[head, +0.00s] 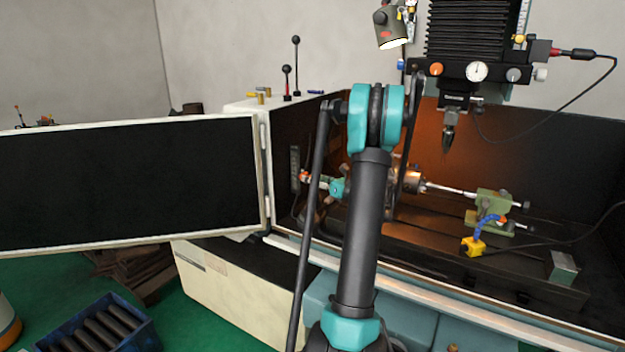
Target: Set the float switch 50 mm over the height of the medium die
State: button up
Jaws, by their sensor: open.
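I cannot make out a float switch or a medium die for certain. My arm rises through the middle of the head view in front of the machine, bends at a teal elbow, and hides part of the bed behind it. Behind my arm, a chuck (412,181) holds a thin bright shaft (448,189) that runs to a green tailstock (494,203).
A spindle head (477,71) with a tool (448,138) hangs over the bed. A yellow block (472,247) with a blue hose stands in front of the tailstock. An open dark door panel (130,185) fills the left. A blue crate (140,322) of dark bars stands on the green floor.

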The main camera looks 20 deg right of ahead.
jog(key=shift+w+a, duration=0.15)
jog(key=shift+w, duration=0.1)
grip_shut()
jog(key=shift+r, duration=0.15)
dwell(0.4)
grip_release()
jog(key=shift+d, duration=0.2)
jog(key=shift+a, duration=0.15)
